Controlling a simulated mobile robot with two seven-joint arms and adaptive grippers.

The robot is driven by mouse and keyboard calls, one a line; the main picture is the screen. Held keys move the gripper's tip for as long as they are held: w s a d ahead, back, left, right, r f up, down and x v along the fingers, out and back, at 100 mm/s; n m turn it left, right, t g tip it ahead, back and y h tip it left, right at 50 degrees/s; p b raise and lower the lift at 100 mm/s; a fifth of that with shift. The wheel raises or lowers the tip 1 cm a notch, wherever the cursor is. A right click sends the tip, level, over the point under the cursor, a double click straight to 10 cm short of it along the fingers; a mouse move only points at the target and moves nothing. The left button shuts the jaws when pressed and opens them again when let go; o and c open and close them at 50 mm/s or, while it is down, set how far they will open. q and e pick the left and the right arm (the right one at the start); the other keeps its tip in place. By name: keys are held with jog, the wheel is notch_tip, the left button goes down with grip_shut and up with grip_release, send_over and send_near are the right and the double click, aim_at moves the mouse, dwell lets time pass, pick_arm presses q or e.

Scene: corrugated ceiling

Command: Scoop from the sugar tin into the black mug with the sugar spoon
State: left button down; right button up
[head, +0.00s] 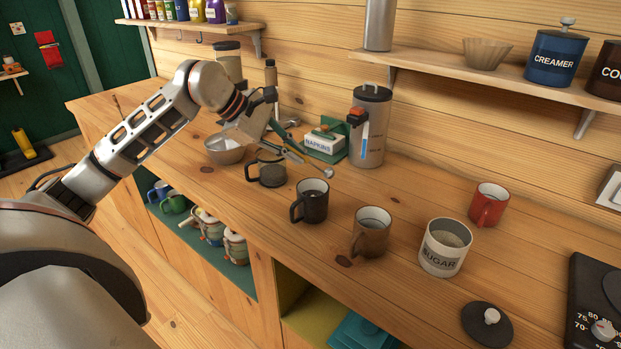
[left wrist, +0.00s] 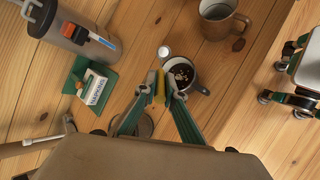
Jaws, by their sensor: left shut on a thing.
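The white sugar tin (head: 442,260) stands open on the counter at the right in the head view, with pale sugar inside. Its dark lid (head: 480,322) lies in front of it. The black mug (head: 311,208) stands upright nearer the middle. In the left wrist view the mug (left wrist: 201,88) shows dark contents with light patches, partly behind my fingers. My left gripper (head: 293,152) is shut on the sugar spoon, whose round bowl (head: 328,173) points right, above and behind the black mug. The bowl (left wrist: 163,52) shows beyond the fingertips (left wrist: 160,88) in the left wrist view. My right gripper is out of view.
A brown mug (head: 371,240) stands between the black mug and the sugar tin. A red mug (head: 486,206) is behind the tin. A dark cup (head: 268,174), metal bowl (head: 224,155), napkin box (head: 323,143) and tall canister (head: 371,130) stand near my left gripper.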

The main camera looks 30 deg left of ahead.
pick_arm(q)
jog(key=shift+w+d+r+g+p, duration=0.25)
jog(key=shift+r+p, duration=0.2)
jog(key=shift+p, duration=0.8)
jog(key=shift+w+r, duration=0.1)
jog(key=shift+r, duration=0.15)
jog(key=shift+w+r+y+p, duration=0.15)
jog(key=shift+y+p, duration=0.15)
jog(key=shift+p, duration=0.25)
jog(key=shift+w+d+g, duration=0.2)
jog(key=shift+d+g, duration=0.05)
jog(key=shift+g, duration=0.2)
jog(key=shift+w+d, duration=0.1)
jog(key=shift+w, duration=0.05)
jog(key=shift+w+d+f+g+y, duration=0.25)
jog(key=shift+w+d+g+y, duration=0.25)
jog(key=shift+w, duration=0.2)
jog(key=w+d+g+y, duration=0.3)
jog(key=w+d+g, duration=0.2)
jog(key=w, duration=0.3)
jog(key=shift+r+y, duration=0.3)
jog(key=shift+r, duration=0.15)
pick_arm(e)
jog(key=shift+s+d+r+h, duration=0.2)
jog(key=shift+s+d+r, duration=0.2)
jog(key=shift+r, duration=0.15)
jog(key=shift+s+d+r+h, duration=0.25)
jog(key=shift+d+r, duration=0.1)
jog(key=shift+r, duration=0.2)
